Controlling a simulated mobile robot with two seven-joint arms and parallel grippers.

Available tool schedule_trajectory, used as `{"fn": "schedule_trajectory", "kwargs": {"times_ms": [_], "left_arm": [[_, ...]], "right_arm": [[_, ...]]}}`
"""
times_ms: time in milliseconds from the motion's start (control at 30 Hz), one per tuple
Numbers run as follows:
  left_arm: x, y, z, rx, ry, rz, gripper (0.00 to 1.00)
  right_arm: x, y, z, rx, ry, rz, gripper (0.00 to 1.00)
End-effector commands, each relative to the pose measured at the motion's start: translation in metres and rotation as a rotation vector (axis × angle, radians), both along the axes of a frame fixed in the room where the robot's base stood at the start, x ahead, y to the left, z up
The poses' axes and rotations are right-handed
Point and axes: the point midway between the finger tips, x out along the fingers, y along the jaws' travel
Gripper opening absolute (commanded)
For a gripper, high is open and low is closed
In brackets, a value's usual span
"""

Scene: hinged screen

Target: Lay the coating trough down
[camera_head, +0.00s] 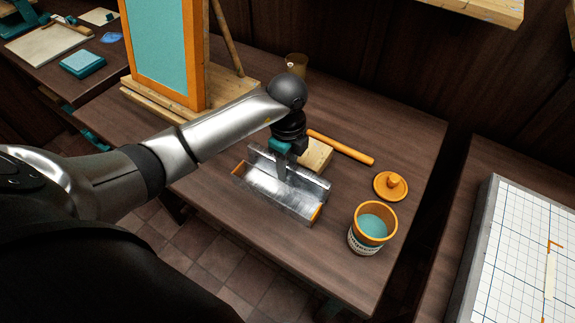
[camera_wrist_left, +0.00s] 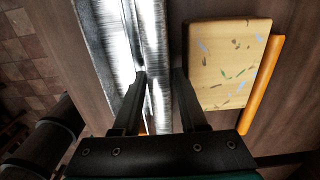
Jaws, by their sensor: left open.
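The coating trough (camera_head: 296,203) is a shiny metal channel with orange ends. It sits on the brown table in front of a pale wooden block (camera_head: 318,155), its long side slanting toward the lower right. In the left wrist view the trough (camera_wrist_left: 112,35) runs down the left half, with the speckled block (camera_wrist_left: 228,65) to its right. My left gripper (camera_head: 281,176) is open at the trough's rear edge. In the wrist view its fingers (camera_wrist_left: 160,76) appear either side of the trough's rear strip; contact cannot be told. My right gripper is not in view.
An orange stick (camera_head: 342,147) lies behind the block. An orange knobbed lid (camera_head: 391,185) and an open pot of teal liquid (camera_head: 372,226) stand to the right. An orange-framed screen (camera_head: 160,50) stands upright at the back left. Bare table lies at the back right.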

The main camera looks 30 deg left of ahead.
Motion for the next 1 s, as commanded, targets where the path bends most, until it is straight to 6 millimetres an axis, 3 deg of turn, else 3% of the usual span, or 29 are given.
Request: {"fn": "schedule_trajectory", "kwargs": {"times_ms": [600,1000], "left_arm": [[0.001,0.000,0.110,-0.001,-0.004,-0.001,0.42],[0.000,0.000,0.121,0.000,0.000,0.001,0.42]], "right_arm": [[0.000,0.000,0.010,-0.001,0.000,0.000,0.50],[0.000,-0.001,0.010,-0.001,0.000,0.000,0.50]]}}
